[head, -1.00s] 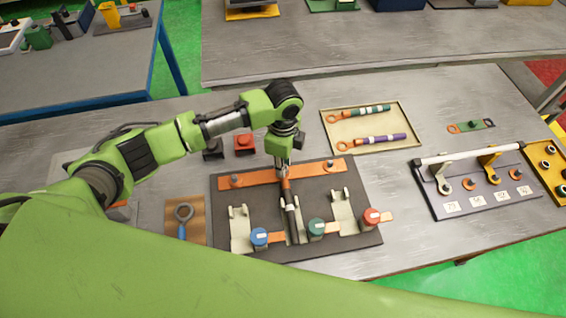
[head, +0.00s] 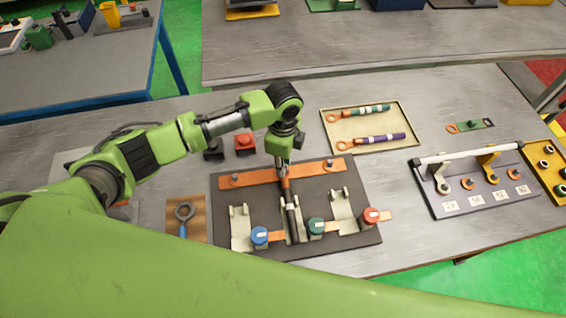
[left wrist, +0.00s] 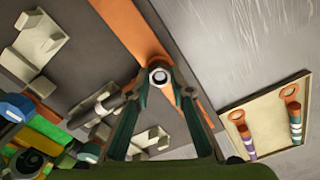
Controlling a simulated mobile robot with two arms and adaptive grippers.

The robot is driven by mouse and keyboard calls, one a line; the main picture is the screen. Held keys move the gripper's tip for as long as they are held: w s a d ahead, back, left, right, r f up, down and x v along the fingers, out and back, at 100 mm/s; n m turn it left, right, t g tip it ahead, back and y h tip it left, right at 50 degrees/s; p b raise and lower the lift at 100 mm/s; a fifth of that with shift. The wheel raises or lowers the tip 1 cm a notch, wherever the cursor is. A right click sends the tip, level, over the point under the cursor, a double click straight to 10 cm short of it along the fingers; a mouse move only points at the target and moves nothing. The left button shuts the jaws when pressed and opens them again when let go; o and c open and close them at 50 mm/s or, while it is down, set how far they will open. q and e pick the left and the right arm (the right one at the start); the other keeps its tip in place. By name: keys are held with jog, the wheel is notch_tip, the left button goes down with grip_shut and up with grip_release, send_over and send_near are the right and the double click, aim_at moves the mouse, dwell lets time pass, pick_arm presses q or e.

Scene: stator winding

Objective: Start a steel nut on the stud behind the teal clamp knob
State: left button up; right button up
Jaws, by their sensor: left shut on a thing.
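The teal clamp knob (head: 316,226) is the middle of three knobs along the front of the dark fixture board (head: 351,240). A copper-coloured bar (head: 247,179) with upright studs crosses the back of the board. A cable (head: 291,205) lies in the middle cradle, running back to the bar. My left gripper (head: 284,166) points down over the middle of the bar, behind the teal knob. It is shut on a small steel nut (left wrist: 160,77), seen between the fingertips in the left wrist view. The stud under it is hidden. My right gripper is not in view.
Blue (head: 259,236) and red (head: 371,216) knobs flank the teal one. A tray (head: 335,149) with two lugged cables is behind right. A rack (head: 432,200) with a white bar and a yellow block (head: 535,152) stand at right. An eyebolt-shaped tool (head: 184,214) lies left of the board.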

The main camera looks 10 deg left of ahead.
pick_arm(q)
jog(key=shift+s+f, duration=0.2)
jog(key=m, duration=0.2)
jog(key=shift+m, duration=0.4)
jog(key=m, duration=0.3)
jog(key=shift+s+f+m, duration=0.1)
jog(key=shift+m, duration=0.2)
jog(key=o, duration=1)
jog(key=shift+o, duration=0.4)
jog(key=shift+w, duration=0.2)
